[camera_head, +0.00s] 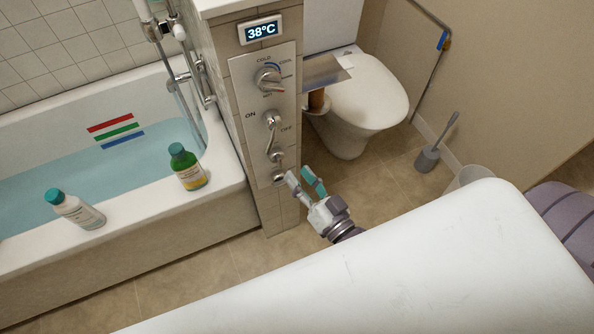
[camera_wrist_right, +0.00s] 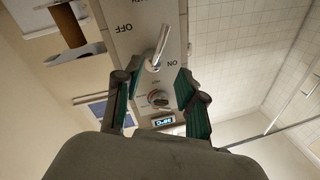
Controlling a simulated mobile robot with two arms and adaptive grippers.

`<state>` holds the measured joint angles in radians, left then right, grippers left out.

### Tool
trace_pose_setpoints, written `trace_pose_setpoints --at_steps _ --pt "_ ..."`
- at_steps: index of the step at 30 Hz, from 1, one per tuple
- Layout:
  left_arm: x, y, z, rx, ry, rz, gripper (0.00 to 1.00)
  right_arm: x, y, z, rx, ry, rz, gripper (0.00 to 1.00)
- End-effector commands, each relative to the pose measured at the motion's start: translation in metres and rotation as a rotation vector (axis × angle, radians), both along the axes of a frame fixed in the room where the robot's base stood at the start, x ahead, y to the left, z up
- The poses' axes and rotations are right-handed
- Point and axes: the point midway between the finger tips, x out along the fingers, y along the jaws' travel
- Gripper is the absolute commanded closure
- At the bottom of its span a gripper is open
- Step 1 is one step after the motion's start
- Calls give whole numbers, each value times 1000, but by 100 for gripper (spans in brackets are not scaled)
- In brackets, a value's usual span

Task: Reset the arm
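My right gripper (camera_head: 303,181) is in front of the lower part of the tiled control column, near the bottom end of the panel (camera_head: 262,112). Its two fingers are apart, with nothing seen between them. In the right wrist view the open gripper (camera_wrist_right: 160,98) faces the panel, which appears upside down. The panel has a temperature dial (camera_head: 269,79), an ON/OFF lever (camera_head: 270,120) and smaller fittings below. The lever (camera_wrist_right: 160,48) and the dial (camera_wrist_right: 158,98) show between and beyond the fingers. A display (camera_head: 260,31) reads 38°C. My left gripper is not in view.
A filled bathtub (camera_head: 222,178) is at left, with a green bottle (camera_head: 187,168) and a white bottle (camera_head: 78,210) on its rim. A toilet (camera_head: 365,105), paper holder (camera_head: 326,71), toilet brush (camera_head: 432,155) and bin (camera_head: 470,177) are at right. Some floor is clear.

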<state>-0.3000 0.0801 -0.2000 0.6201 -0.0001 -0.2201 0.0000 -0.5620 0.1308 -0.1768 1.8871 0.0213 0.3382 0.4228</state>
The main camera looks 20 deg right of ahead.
Motion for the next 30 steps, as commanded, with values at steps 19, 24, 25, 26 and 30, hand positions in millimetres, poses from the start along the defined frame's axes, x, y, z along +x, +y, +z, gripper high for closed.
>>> trace_pose_setpoints --at_steps 19,24,25,26,30 --pt "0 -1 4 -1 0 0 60 -3 -2 -61 -73 141 -2 60" --pt "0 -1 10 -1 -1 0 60 -32 -10 -180 -225 429 14 60" --pt "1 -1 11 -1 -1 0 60 -40 -12 -201 -254 482 21 60" --pt "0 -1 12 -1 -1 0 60 -50 -15 -222 -284 538 28 60" --pt "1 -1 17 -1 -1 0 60 -110 -30 -310 -417 801 78 60"
